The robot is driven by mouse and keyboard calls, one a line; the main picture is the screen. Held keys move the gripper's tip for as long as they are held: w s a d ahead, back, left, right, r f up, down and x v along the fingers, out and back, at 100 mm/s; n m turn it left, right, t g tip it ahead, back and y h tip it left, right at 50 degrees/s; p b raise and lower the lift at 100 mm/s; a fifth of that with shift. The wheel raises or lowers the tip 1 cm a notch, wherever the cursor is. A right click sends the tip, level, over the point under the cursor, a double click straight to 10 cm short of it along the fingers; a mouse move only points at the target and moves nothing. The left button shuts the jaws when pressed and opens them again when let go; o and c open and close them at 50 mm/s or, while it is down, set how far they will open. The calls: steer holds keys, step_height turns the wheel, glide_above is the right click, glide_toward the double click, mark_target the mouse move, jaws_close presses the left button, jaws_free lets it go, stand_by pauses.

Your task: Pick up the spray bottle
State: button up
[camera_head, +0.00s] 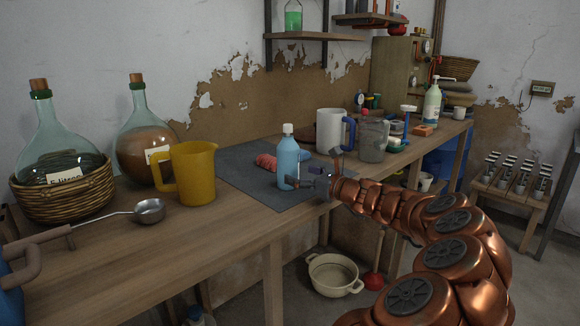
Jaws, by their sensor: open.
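A light blue bottle (288,164) with a white cap stands upright on the dark grey mat on the workbench. A spray trigger cannot be made out on it. My gripper (318,176) is open, just to the right of this bottle, with its fingers pointing toward it. I cannot tell whether a fingertip touches the bottle. A pale bottle with a white pump-like top (432,104) stands farther back, at the far right end of the bench. A green bottle (293,16) stands on the wall shelf, its top cut off by the frame.
A yellow jug (193,173), a brown-filled demijohn (144,150) and a demijohn in a wicker basket (64,190) stand at left. A metal ladle (149,211) lies in front. A white pitcher (329,131) and a grey jug (372,140) stand behind my gripper. The mat (250,178) has bare room.

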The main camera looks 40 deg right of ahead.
mark_target(295, 159)
steer(key=shift+w+a+r+b, duration=0.15)
steer(key=shift+w+b, duration=0.15)
steer(key=shift+w, duration=1)
steer(key=shift+w+d+r+b, duration=0.1)
steer(key=shift+w+b, duration=0.15)
steer(key=shift+w, duration=1)
steer(key=c, duration=1.7)
steer(key=shift+s+r+p, duration=0.1)
steer(key=shift+r+p, duration=0.65)
steer(key=shift+r, duration=1.2)
steer(key=shift+s+a+f, duration=0.1)
steer(key=shift+s+a, duration=0.15)
steer(key=shift+s, duration=0.05)
steer(key=s+a+r+p, duration=0.1)
steer(key=s+a, duration=0.7)
steer(key=s, duration=0.4)
steer(key=shift+s+a+r, duration=0.15)
steer(key=shift+s+a, duration=0.05)
steer(key=shift+s, duration=0.1)
